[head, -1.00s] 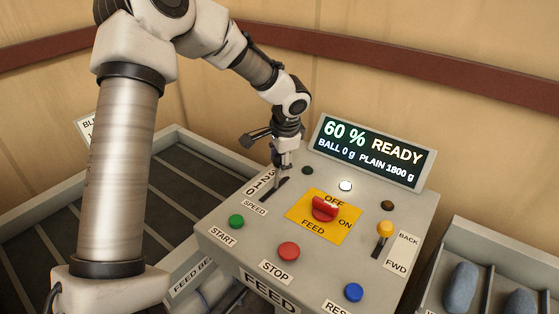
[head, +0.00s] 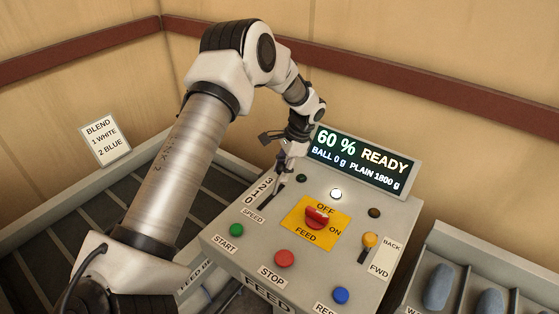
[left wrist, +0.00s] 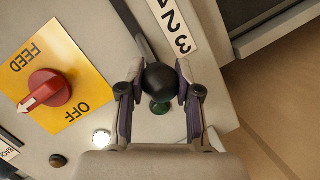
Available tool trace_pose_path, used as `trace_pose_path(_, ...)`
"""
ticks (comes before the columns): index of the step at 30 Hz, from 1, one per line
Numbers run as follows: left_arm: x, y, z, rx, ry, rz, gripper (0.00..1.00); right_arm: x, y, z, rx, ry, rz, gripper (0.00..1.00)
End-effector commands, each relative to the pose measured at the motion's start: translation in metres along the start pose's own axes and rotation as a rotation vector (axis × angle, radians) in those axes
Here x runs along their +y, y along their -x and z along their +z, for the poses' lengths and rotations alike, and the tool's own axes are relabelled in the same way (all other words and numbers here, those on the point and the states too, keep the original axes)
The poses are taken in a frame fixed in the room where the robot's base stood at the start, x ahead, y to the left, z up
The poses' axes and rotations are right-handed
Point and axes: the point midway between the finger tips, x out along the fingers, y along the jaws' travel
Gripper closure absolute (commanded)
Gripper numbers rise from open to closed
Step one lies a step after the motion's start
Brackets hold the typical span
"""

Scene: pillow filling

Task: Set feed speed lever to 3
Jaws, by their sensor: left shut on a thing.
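The feed speed lever's black ball knob (left wrist: 160,78) is between the two fingers of my left gripper (left wrist: 159,88), which is shut on it. In the left wrist view the knob lies beside the end of the number strip (left wrist: 172,18), close to the 3. In the head view my left gripper (head: 285,163) is at the far end of the dark speed slot (head: 266,199), by the 3; the fingers hide the knob there. The slot's near part, beside the lower numbers, is empty. My right gripper is not in view.
The display (head: 363,160) reads 60 % READY, BALL 0 g, PLAIN 1800 g. Close by are a red feed knob (head: 317,215) on a yellow plate, a yellow-topped lever (head: 369,241), and green (head: 236,230), red (head: 284,258) and blue (head: 341,295) buttons.

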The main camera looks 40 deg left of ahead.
Motion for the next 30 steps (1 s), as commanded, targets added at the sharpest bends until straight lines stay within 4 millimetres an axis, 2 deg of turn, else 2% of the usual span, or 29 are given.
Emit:
trace_pose_path(8, 0.002, -0.004, 0.0, -0.007, -0.001, 0.006, 1.0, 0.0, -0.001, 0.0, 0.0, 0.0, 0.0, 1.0)
trace_pose_path(9, 0.002, -0.004, 0.0, -0.008, -0.002, 0.006, 0.53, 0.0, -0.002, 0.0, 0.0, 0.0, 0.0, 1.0)
trace_pose_path(10, 0.002, -0.004, 0.0, -0.007, -0.001, 0.006, 0.43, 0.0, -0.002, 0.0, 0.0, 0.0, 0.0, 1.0)
trace_pose_path(11, 0.002, -0.003, 0.0, -0.007, -0.001, 0.006, 0.41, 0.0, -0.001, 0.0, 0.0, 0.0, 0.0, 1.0)
trace_pose_path(19, 0.001, -0.001, 0.0, -0.005, -0.001, 0.003, 0.41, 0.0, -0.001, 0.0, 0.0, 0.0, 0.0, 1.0)
trace_pose_path(22, 0.0, 0.005, 0.0, -0.003, 0.0, 0.002, 0.41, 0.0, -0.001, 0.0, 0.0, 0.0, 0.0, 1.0)
trace_pose_path(26, 0.0, 0.029, -0.001, -0.002, 0.0, 0.001, 0.41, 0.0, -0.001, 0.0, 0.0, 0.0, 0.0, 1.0)
trace_pose_path(30, 0.0, 0.066, -0.002, -0.002, 0.0, 0.001, 0.41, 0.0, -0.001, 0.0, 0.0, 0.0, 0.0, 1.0)
